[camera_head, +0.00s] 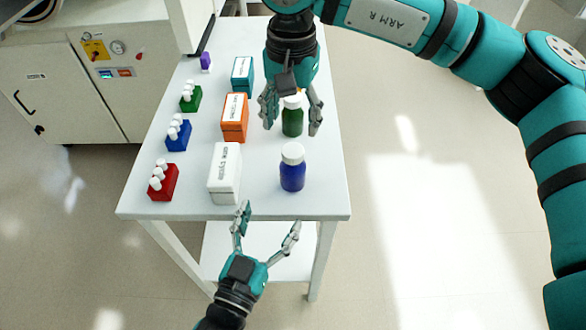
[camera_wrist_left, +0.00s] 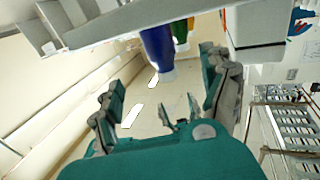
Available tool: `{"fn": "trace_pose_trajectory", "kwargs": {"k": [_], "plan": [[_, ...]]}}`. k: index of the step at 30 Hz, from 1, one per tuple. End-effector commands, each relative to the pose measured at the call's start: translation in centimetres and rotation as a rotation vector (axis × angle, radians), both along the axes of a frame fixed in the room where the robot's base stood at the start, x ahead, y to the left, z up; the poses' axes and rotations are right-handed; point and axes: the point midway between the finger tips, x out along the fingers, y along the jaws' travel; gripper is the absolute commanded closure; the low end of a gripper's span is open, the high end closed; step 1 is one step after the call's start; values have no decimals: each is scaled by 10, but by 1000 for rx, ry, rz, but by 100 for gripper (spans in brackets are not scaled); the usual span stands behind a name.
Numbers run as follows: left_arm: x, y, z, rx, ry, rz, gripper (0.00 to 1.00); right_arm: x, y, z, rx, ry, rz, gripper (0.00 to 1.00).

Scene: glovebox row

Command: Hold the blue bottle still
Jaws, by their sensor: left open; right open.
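The blue bottle (camera_head: 292,172) with a white cap stands upright near the front right edge of the white table. It also shows in the left wrist view (camera_wrist_left: 157,45), where the picture is turned upside down, ahead of the open fingers. My left gripper (camera_head: 268,222) is open and empty, just off the table's front edge, short of the blue bottle and apart from it. My right gripper (camera_head: 292,118) is open, with its fingers on either side of the green bottle (camera_head: 292,122) behind the blue one. I cannot tell whether the fingers touch the green bottle.
A white box (camera_head: 225,173) stands left of the blue bottle. An orange box (camera_head: 234,118) and a teal box (camera_head: 242,74) stand behind it. Red (camera_head: 163,184), blue (camera_head: 178,136) and green (camera_head: 191,98) racks with white-capped vials line the left side. The table's front right corner is bare.

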Motion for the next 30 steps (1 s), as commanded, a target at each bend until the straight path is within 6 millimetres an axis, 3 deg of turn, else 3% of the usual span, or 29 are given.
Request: {"fn": "trace_pose_trajectory", "kwargs": {"k": [15, 21, 30], "plan": [[94, -34, 1, -1, -2, 0, 20, 0, 0, 0, 1, 1, -1, 41], [111, -40, 1, 0, -1, 0, 20, 0, 0, 0, 1, 1, -1, 41], [114, -41, 0, 0, 1, 0, 20, 0, 0, 0, 1, 1, -1, 41]]}}
